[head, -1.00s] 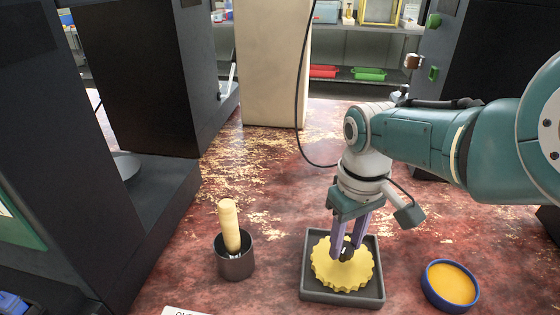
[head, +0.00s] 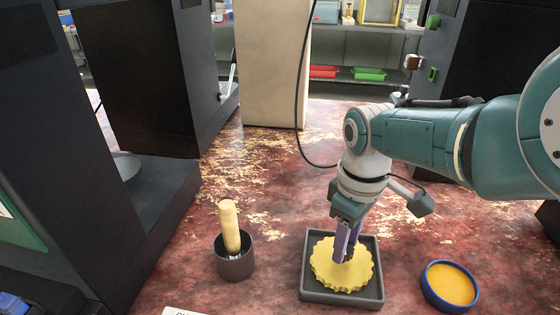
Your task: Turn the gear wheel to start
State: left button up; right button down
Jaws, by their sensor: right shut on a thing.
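The yellow gear wheel (head: 334,278) lies flat in a dark grey square tray (head: 343,297) at the lower middle of the head view. My right gripper (head: 343,258) points down over the middle of the gear. Its purple fingers are shut on the gear's centre, whose gripped part they mostly hide. My left gripper is not in view.
A dark cup (head: 235,265) with a wooden-handled tool (head: 229,226) stands left of the tray. A blue round dish (head: 450,287) with orange contents sits to the right. Dark machines flank the left side. A beige column (head: 272,65) and a hanging black cable stand behind.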

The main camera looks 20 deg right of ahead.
jog(key=c, duration=0.5)
grip_release()
notch_tip(320, 180, up, 10)
jog(key=p, duration=0.8)
